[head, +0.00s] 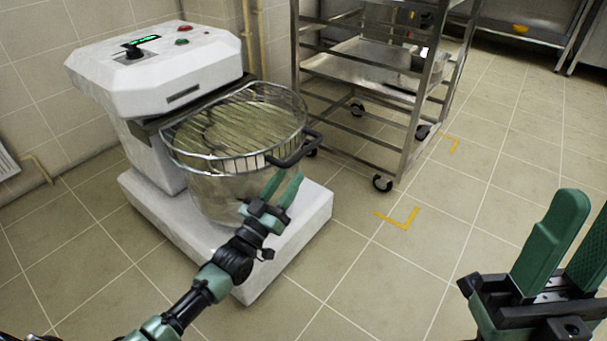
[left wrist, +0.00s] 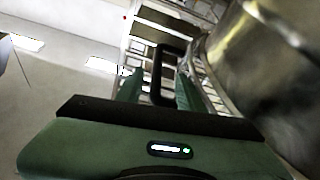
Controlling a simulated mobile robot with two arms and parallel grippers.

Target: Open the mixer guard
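The mixer is a white machine with a steel bowl (head: 228,196). Its wire guard (head: 240,122) lies flat over the bowl, closed. A black loop handle (head: 296,150) sticks out from the guard's front right rim; it also shows in the left wrist view (left wrist: 157,75). My left gripper (head: 285,178) is open, just below the handle with its green fingers pointing up at it. In the left wrist view the handle appears between the two fingers (left wrist: 158,80); contact cannot be told. My right gripper (head: 585,215) is open and empty at the lower right, away from the mixer.
The mixer's white base (head: 290,240) stands on the tiled floor. A control head (head: 160,65) with buttons rises behind the bowl. A wheeled steel rack (head: 415,130) stands close on the right. Open floor lies between the rack and my right gripper.

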